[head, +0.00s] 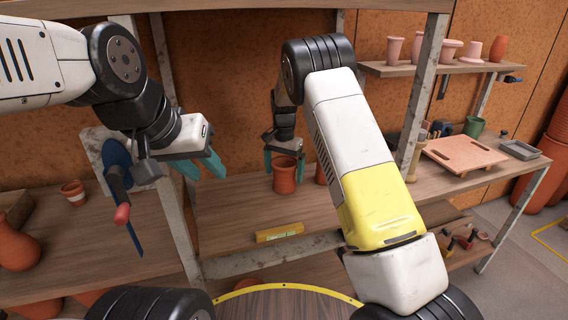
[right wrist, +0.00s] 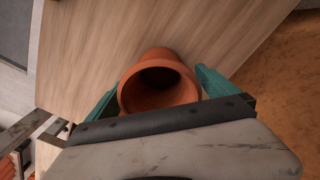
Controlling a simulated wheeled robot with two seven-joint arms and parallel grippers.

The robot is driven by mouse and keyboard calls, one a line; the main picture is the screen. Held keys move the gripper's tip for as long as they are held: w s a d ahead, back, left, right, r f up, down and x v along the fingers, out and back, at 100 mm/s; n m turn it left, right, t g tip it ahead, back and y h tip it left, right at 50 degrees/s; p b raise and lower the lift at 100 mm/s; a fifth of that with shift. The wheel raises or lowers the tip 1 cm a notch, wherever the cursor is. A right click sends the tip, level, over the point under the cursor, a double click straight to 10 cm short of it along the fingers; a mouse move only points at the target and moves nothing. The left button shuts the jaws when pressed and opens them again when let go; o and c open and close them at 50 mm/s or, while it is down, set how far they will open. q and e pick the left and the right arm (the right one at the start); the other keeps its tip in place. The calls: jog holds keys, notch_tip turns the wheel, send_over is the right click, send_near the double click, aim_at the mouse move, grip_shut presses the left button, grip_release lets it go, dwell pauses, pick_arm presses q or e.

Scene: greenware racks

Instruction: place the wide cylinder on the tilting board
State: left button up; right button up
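A terracotta pot (head: 285,176) with a flared rim appears to stand upright on the middle wooden shelf. My right gripper (head: 285,163) is lowered around it, one teal finger on each side. In the right wrist view the pot's round mouth (right wrist: 160,84) lies between the fingers; I cannot tell whether they press on it. Another terracotta pot (head: 321,174) is partly hidden behind my right arm. My left gripper (head: 203,166) is open and empty, above the shelf to the left.
A yellow level (head: 279,233) lies near the shelf's front edge. Metal posts (head: 421,95) stand between the bays. A green mug (head: 473,126) and a grey tray (head: 519,150) are near the board. Several pots stand on the upper right shelf (head: 400,69). A blue tool (head: 118,165) hangs left.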

jog(key=shift+r, duration=0.15)
notch_tip(320, 180, up, 8)
jog(key=shift+f, duration=0.25)
dwell(0.3)
jog(key=shift+s, duration=0.1)
